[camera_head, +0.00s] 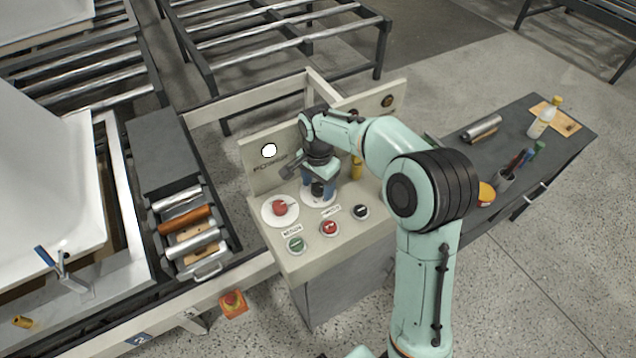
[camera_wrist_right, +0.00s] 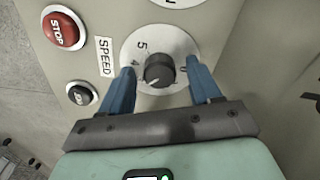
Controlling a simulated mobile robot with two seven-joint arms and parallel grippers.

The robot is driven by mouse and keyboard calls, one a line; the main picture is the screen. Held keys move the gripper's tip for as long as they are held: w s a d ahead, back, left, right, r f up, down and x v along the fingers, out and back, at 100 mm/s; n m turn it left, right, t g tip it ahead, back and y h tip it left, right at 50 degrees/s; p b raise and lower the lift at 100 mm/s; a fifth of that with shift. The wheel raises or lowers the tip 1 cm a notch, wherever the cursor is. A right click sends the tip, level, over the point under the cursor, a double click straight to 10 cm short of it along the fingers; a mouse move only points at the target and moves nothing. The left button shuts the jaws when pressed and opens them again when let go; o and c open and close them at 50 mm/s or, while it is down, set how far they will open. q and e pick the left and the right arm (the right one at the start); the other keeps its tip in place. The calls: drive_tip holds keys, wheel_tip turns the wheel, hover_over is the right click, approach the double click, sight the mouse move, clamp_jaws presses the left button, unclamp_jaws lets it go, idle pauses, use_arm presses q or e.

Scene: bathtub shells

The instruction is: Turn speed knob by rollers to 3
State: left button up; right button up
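The speed knob (camera_wrist_right: 160,70) is a dark round knob on a white dial (camera_wrist_right: 183,47) beside the SPEED label (camera_wrist_right: 105,57) in the right wrist view. The numbers 5 and 4 show on the dial's left side; a light mark on the knob faces lower left. Other numbers are hidden or unreadable. My right gripper (camera_wrist_right: 160,66) is open, one blue finger on each side of the knob, with gaps visible. In the head view the right gripper (camera_head: 318,190) points down over this dial on the control box (camera_head: 345,247). My left gripper is not in view.
A red knob on a white dial (camera_head: 280,208) is just left. Green (camera_head: 295,244), red (camera_head: 329,228) and black (camera_head: 360,211) buttons line the front. The upright back panel (camera_head: 262,160) stands close behind.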

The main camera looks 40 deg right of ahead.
sight(318, 186)
drive_tip(key=shift+r, duration=0.1)
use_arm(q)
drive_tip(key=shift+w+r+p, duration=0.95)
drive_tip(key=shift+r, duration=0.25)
use_arm(e)
wheel_tip(318, 186, up, 13)
drive_tip(key=shift+r, duration=0.15)
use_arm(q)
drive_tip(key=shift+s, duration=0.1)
